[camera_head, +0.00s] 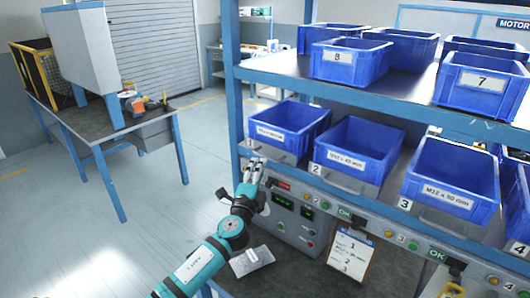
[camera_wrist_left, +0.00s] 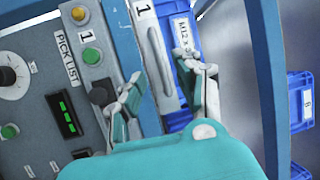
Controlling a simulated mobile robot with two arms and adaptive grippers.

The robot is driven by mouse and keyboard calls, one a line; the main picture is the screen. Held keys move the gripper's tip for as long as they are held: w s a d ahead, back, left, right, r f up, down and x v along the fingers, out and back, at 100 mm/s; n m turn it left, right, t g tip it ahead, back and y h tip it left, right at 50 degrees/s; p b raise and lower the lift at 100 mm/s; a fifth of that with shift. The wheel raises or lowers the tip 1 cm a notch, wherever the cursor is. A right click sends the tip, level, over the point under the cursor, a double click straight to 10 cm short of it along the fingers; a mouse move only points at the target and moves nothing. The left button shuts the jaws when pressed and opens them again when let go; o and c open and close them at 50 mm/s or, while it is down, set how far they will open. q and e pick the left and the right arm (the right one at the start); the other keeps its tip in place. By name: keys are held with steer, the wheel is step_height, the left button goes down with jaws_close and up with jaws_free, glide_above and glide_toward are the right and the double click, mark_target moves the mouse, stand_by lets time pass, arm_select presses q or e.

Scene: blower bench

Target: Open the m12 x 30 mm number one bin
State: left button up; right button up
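The blue number one bin (camera_head: 287,127) sits at the left end of the lower shelf row, behind a grey front with a "1" tag and a bar handle. The wrist view shows its label starting "M12 x" (camera_wrist_left: 183,45), the "1" tag (camera_wrist_left: 143,9) and the light bar handle (camera_wrist_left: 161,62). My left gripper (camera_head: 254,168) is just in front of and below this bin front. In the left wrist view its fingers (camera_wrist_left: 172,82) are apart, with the handle appearing between them; contact cannot be told. My right gripper is not clearly visible.
Bins two (camera_head: 356,148) and three (camera_head: 452,181) stand to the right. More blue bins, including number 8 (camera_head: 349,61), fill the upper shelf. A blue post (camera_head: 231,80) rises close left of the gripper. The control panel (camera_head: 302,217) and a clipboard (camera_head: 350,255) are below.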

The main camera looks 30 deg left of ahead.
mark_target(264, 156)
arm_select(q)
steer(key=x, duration=0.6)
steer(key=shift+w+a+r, duration=0.1)
steer(key=shift+w, duration=0.25)
jaws_close()
steer(key=shift+s, duration=0.1)
